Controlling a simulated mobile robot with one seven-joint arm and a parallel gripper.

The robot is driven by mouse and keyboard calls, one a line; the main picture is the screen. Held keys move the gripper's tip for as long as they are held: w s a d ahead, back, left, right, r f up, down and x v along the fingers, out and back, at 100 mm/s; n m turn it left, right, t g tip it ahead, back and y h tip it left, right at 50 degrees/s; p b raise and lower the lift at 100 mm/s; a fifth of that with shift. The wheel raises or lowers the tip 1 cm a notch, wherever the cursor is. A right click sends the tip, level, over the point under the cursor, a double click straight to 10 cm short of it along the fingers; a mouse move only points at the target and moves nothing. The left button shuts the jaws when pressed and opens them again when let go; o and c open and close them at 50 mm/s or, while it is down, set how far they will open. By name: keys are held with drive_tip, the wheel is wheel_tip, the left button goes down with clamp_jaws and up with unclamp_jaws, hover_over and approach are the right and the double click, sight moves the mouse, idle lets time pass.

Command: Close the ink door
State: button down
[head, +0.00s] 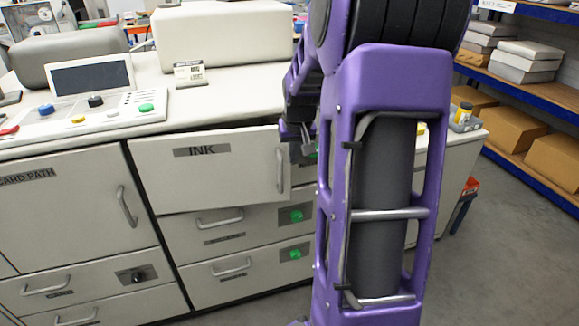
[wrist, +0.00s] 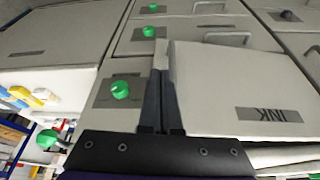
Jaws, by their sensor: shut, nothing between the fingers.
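The ink door (head: 218,178) is a pale panel with an INK label on the front of the white machine. It stands somewhat ajar, its handle (head: 281,170) near its right edge and a dark gap under the worktop above it. My gripper (head: 305,148) is at the door's right edge, partly hidden by my purple arm. In the wrist view the ink door (wrist: 225,75) fills the right side with its label upside down. There my gripper (wrist: 163,75) is shut and empty, its fingertips close beside the door's free edge; I cannot tell whether they touch.
Drawers with green knobs (head: 295,215) lie below the door. A card path door (head: 70,210) is at left. A control panel (head: 95,95) and a small sign (head: 189,72) stand on the worktop.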

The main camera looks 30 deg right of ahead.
sight(289, 166)
drive_tip(key=x, duration=0.3)
drive_tip(key=w+x, duration=0.1)
drive_tip(key=x, duration=0.3)
drive_tip(key=w+d+r+b+x, duration=0.1)
drive_tip(key=x, duration=0.3)
drive_tip(key=shift+w, duration=0.2)
drive_tip(key=shift+w+d, duration=0.15)
drive_tip(key=shift+w, duration=0.35)
